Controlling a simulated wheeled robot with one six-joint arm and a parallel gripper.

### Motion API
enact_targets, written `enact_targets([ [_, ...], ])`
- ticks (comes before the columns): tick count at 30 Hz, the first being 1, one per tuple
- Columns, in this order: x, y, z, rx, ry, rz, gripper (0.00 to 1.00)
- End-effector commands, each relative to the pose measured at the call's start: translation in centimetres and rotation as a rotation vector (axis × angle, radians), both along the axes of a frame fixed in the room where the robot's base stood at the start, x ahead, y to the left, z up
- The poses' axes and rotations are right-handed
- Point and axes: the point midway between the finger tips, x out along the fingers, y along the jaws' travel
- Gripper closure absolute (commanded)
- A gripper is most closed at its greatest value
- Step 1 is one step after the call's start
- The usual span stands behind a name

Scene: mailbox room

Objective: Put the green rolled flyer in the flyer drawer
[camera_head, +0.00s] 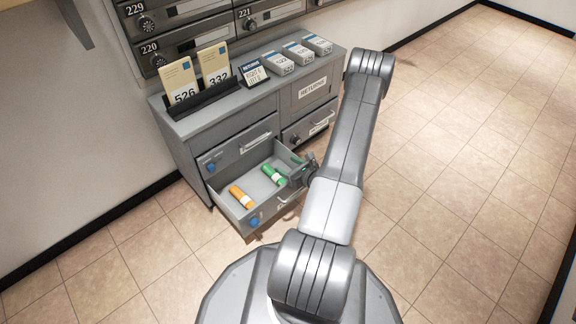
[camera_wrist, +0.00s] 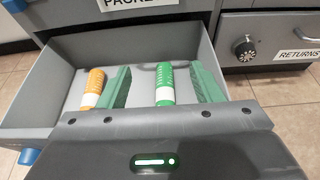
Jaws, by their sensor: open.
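The green rolled flyer (camera_head: 273,175) has a white band and lies in the open lower-left drawer (camera_head: 222,206). In the wrist view the green flyer (camera_wrist: 165,84) lies between my gripper's two green fingers, with gaps on both sides. My gripper (camera_wrist: 164,80) is open and reaches in over the drawer's front; the head view shows it at the drawer's right side (camera_head: 299,168). The label on the drawer's front is not readable.
An orange rolled flyer (camera_head: 242,196) lies in the same drawer, to the left of the green one. A shut drawer marked "PACKE..." (camera_wrist: 135,8) is just above. A shut drawer marked RETURNS (camera_wrist: 270,40) with a dial is at the right. Tiled floor is clear to the right.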

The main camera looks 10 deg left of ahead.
Motion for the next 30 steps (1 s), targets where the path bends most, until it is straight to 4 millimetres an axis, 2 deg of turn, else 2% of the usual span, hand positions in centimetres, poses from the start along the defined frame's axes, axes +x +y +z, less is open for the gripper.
enact_targets([
  [18,-6.4,-8.4,4.1,0.001,0.001,-0.006,0.41],
  [24,-7.5,-9.7,4.5,0.001,0.001,-0.003,0.41],
  [30,-7.7,-9.9,4.6,0.001,0.001,-0.002,0.41],
])
